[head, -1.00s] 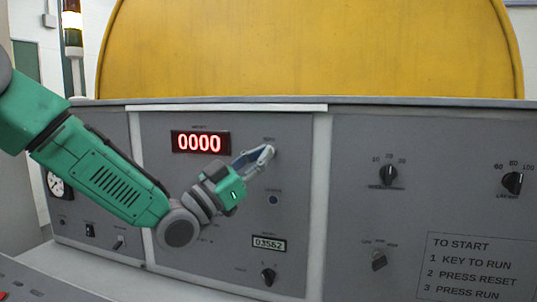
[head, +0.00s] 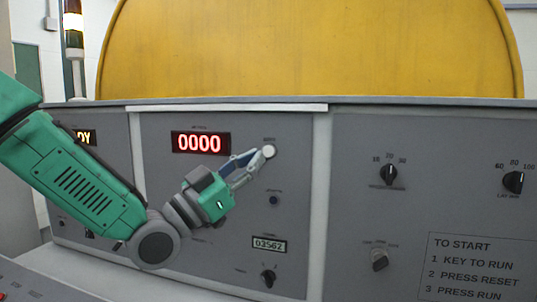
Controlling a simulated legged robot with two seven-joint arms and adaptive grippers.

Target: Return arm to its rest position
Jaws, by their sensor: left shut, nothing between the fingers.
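My left arm, green and grey, comes in from the left across the grey control panel (head: 370,240). Its left gripper (head: 262,158) is shut and empty, with the fingertips just left of and below a round pale button (head: 269,151). I cannot tell whether the tips touch the button. A red display (head: 200,142) reading 0000 is up and left of the gripper. My right gripper is not in view.
A dark blue button (head: 273,200), a counter reading 03562 (head: 269,243) and a black knob (head: 268,277) sit below the gripper. More knobs (head: 388,174) and a key switch (head: 379,260) are at right. A large yellow cover (head: 310,50) rises behind. A signal tower (head: 73,30) stands at left.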

